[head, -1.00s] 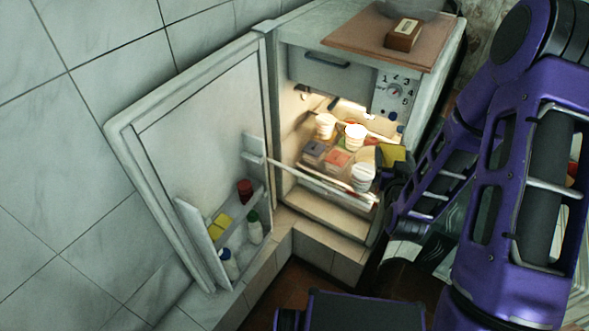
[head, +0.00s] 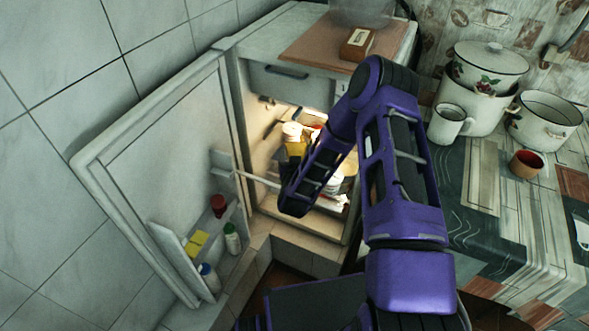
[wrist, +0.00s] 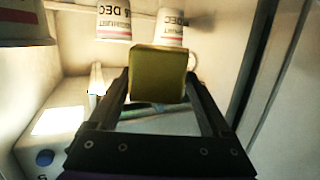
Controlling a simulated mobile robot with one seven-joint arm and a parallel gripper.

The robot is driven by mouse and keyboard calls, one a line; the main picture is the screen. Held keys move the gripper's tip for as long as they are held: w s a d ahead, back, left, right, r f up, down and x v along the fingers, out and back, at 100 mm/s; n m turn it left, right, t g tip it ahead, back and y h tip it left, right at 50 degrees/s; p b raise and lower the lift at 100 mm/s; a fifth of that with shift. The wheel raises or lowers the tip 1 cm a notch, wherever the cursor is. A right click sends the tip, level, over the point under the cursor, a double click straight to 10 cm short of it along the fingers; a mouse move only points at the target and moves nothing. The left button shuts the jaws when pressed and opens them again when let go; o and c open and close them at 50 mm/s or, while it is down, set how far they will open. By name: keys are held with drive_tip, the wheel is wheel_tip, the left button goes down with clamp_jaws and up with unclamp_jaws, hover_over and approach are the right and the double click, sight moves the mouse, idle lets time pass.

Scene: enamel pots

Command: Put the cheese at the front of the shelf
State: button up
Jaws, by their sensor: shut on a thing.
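The cheese, a yellow block (wrist: 158,74), is gripped between the two dark fingers of my gripper (wrist: 160,92) in the wrist view. In the head view a bit of the yellow cheese (head: 296,149) shows inside the open fridge, above the left part of the shelf. My purple forearm hides most of the gripper and the middle of the shelf there. The shelf's pale front rail (head: 258,180) shows to the left of my arm. I cannot tell whether the cheese touches the shelf.
White printed cups (wrist: 113,22) stand beyond the cheese; another (wrist: 25,25) is at the upper left. A white container (head: 334,184) stands right of my arm. The open fridge door (head: 170,150) is at left, holding bottles and yellow blocks (head: 197,243). Pots (head: 490,70) stand on the right counter.

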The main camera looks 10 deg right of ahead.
wheel_tip(320, 180, down, 6)
drive_tip(key=shift+f, duration=0.25)
drive_tip(key=shift+b, duration=0.3)
drive_tip(key=shift+f, duration=0.25)
drive_tip(key=o, duration=1.4)
drive_tip(key=shift+r, duration=0.2)
drive_tip(key=shift+s+a+r, duration=0.1)
drive_tip(key=shift+s, duration=0.1)
drive_tip(key=v, duration=1.1)
drive_tip(key=shift+s, duration=0.3)
